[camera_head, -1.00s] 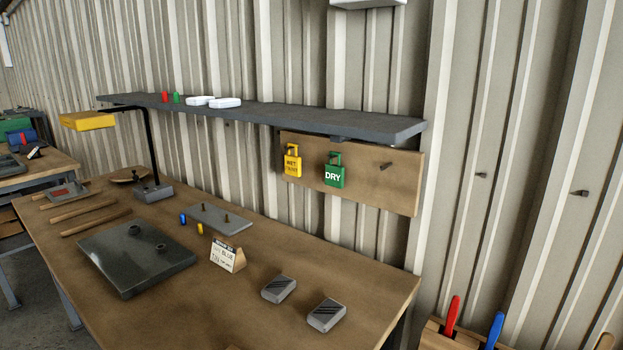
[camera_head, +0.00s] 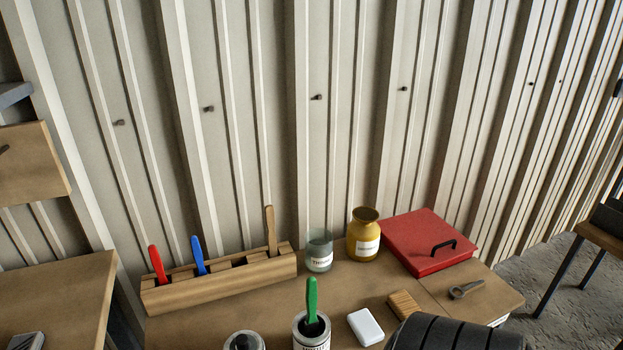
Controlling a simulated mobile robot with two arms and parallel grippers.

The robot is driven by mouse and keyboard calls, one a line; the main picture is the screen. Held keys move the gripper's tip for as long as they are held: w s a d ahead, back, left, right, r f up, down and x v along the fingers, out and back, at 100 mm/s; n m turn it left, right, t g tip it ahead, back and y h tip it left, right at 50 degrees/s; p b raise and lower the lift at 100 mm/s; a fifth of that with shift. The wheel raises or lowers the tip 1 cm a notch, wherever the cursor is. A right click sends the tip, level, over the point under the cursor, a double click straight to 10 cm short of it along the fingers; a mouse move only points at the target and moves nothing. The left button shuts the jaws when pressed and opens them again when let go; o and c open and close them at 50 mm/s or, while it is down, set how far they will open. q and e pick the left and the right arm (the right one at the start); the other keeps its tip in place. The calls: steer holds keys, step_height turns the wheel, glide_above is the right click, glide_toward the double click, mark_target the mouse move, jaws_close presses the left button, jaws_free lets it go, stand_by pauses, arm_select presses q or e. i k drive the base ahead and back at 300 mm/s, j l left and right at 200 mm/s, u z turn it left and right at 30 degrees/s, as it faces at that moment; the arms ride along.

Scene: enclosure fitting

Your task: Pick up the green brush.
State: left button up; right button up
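The green brush (camera_head: 312,298) stands nearly upright in an open labelled can (camera_head: 312,331) near the bottom middle of the head view. Its green handle points up and its dark lower part goes down into the can, so the bristles are hidden. The can's base is cut off by the lower edge of the picture.
A wooden rack (camera_head: 220,284) holds red (camera_head: 157,263), blue (camera_head: 198,254) and wooden handles (camera_head: 270,230). Behind are a glass jar (camera_head: 319,250), yellow jar (camera_head: 363,238) and red lidded box (camera_head: 428,240). A white block (camera_head: 365,327) lies beside the can. A black ribbed shape (camera_head: 455,335) covers the lower right.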

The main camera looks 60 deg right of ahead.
mark_target(312, 323)
steer(key=z, duration=0.4)
steer(key=l+z, duration=0.1)
steer(key=z, duration=0.75)
steer(key=i+z, duration=0.1)
steer(key=z, duration=0.3)
